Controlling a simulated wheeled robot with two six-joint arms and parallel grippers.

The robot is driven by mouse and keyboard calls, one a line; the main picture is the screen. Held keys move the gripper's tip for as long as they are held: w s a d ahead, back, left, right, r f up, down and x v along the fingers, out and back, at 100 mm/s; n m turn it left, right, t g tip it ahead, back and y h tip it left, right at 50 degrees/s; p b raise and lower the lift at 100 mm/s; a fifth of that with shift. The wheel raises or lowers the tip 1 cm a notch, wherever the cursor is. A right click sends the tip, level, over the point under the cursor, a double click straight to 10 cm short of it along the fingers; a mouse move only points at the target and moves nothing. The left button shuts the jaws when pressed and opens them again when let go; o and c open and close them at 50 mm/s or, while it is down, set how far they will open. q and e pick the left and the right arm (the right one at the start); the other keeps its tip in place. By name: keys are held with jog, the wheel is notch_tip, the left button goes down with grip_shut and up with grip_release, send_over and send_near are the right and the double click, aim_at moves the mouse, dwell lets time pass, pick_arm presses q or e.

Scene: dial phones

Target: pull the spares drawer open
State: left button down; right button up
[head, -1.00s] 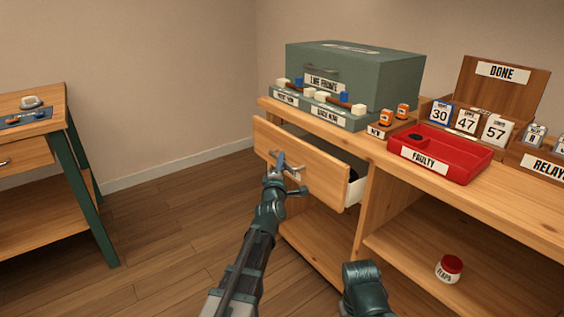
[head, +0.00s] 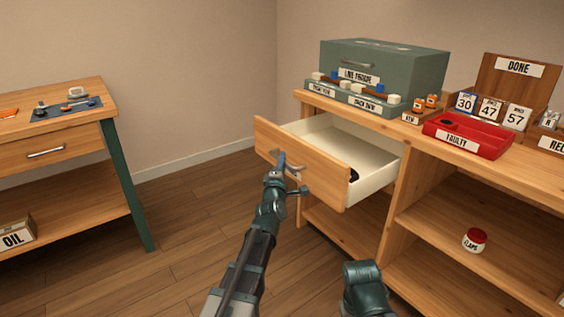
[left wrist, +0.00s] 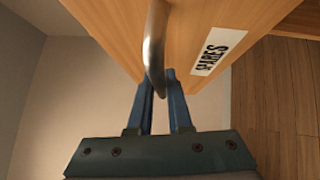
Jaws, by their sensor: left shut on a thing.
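The workbench top holds a green LINE FRAME case (head: 385,75), a red FAULTY tray (head: 468,135) and a DONE rack (head: 515,75). A FLAPS jar (head: 474,240) is on the lower shelf. Another table (head: 60,145) stands at the left. Floor between is clear.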

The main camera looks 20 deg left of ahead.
pick_arm(q)
jog(key=c, duration=0.8)
grip_release()
jog(key=shift+c, duration=0.2)
